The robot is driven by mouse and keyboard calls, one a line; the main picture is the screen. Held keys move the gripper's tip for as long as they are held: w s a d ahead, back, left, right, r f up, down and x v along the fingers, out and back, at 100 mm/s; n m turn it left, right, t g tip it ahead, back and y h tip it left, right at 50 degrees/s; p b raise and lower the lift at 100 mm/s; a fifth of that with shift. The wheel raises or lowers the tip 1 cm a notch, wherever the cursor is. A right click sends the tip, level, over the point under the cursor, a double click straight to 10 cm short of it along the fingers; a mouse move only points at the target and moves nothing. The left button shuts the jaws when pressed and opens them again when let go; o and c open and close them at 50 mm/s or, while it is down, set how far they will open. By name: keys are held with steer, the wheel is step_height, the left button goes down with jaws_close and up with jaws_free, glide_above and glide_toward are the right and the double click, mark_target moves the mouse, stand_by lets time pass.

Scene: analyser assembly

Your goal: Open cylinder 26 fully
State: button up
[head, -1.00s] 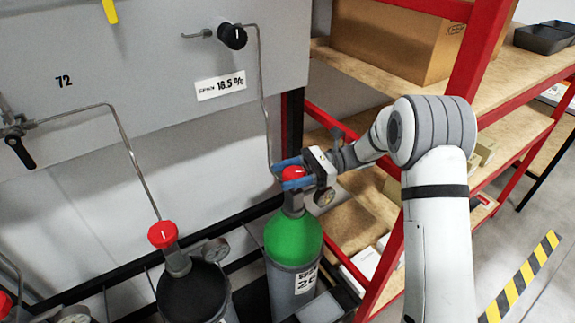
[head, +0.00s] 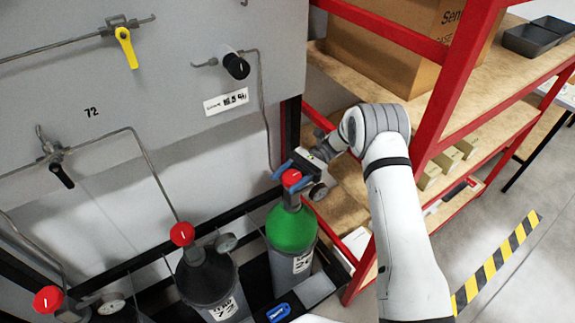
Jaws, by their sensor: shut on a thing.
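Cylinder 26 (head: 291,229) has a green shoulder and a grey body with a partly readable label. It stands upright at the right end of the cylinder row. Its red valve knob (head: 291,177) is on top, with a light mark on its face. My gripper (head: 291,179), with blue fingers, reaches in from the right and is shut on the red knob, one finger on either side. A round gauge (head: 319,191) sits to the right of the valve. The finger contact faces are too small to see clearly.
A dark cylinder labelled 72 (head: 207,277) with a red knob (head: 182,234) stands to the left. A grey panel with a black knob (head: 236,66) and a yellow handle (head: 127,48) is behind. A red-framed shelf (head: 441,88) is close on the right. A blue object (head: 279,312) lies in front.

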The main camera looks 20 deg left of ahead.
steer(key=shift+r+n+g+h+p, duration=0.1)
steer(key=shift+n+g+h+p, duration=0.4)
steer(key=shift+p, duration=1.55)
steer(key=o, duration=1)
steer(key=shift+c, duration=0.2)
steer(key=shift+f+b, duration=0.25)
steer(key=shift+b, duration=0.25)
steer(key=t+b, duration=0.1)
steer(key=b, duration=0.2)
steer(key=shift+f+m+y+b, duration=0.25)
steer(key=shift+m+y+b, duration=0.05)
steer(key=shift+m, duration=0.1)
steer(key=m+t+y+b, duration=0.1)
steer(key=y+b, duration=0.1)
steer(key=b, duration=0.6)
steer(key=shift+m, duration=0.3)
steer(key=m+t+y+b, duration=0.1)
steer(key=b, duration=0.3)
steer(key=shift+w+a, duration=0.1)
